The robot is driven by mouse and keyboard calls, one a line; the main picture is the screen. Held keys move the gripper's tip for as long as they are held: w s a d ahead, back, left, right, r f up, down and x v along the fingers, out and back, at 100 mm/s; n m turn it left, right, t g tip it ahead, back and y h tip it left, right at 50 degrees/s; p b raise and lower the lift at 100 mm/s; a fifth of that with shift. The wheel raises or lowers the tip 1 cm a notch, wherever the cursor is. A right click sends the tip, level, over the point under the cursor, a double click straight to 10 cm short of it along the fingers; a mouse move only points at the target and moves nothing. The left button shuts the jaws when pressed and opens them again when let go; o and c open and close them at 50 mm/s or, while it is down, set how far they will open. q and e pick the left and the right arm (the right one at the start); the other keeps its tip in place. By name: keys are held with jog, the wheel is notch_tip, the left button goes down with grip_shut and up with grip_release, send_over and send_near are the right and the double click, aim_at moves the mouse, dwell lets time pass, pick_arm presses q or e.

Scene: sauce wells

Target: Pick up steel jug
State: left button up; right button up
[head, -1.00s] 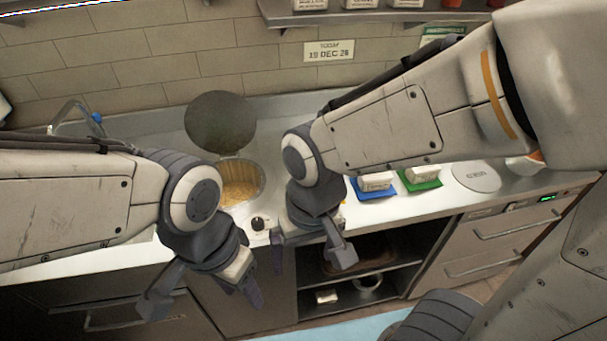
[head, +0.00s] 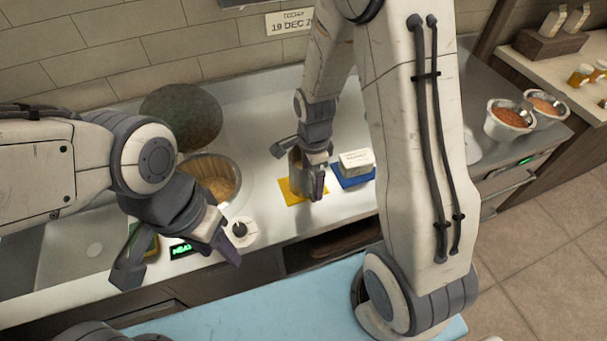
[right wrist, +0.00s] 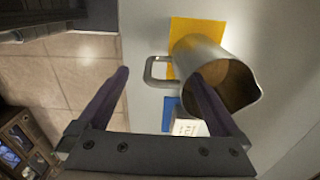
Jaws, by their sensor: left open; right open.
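The steel jug (right wrist: 212,70) stands on a yellow mat (right wrist: 193,27) in the right wrist view, its handle (right wrist: 157,72) pointing left and some brownish contents inside. In the head view the jug (head: 297,172) is mostly hidden behind my right gripper (head: 300,180), on the yellow mat (head: 288,194). My right gripper (right wrist: 155,95) is open, with its fingers spread on either side of the handle in the picture; I cannot tell whether they touch the jug. My left gripper (head: 185,265) is open and empty, in front of the round well.
A round well (head: 215,178) with a raised dark lid (head: 182,117) is left of the jug. A white tub (head: 357,161) on a blue mat (head: 352,180) stands close on the jug's right. Two bowls of sauce (head: 508,118) sit at the counter's right end.

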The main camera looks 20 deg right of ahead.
jog(key=shift+f, duration=0.85)
notch_tip(320, 180, down, 4)
jog(key=shift+w+d+f+p, duration=0.1)
jog(key=shift+p, duration=0.9)
jog(key=shift+f, duration=0.6)
jog(key=shift+w, duration=0.1)
grip_shut()
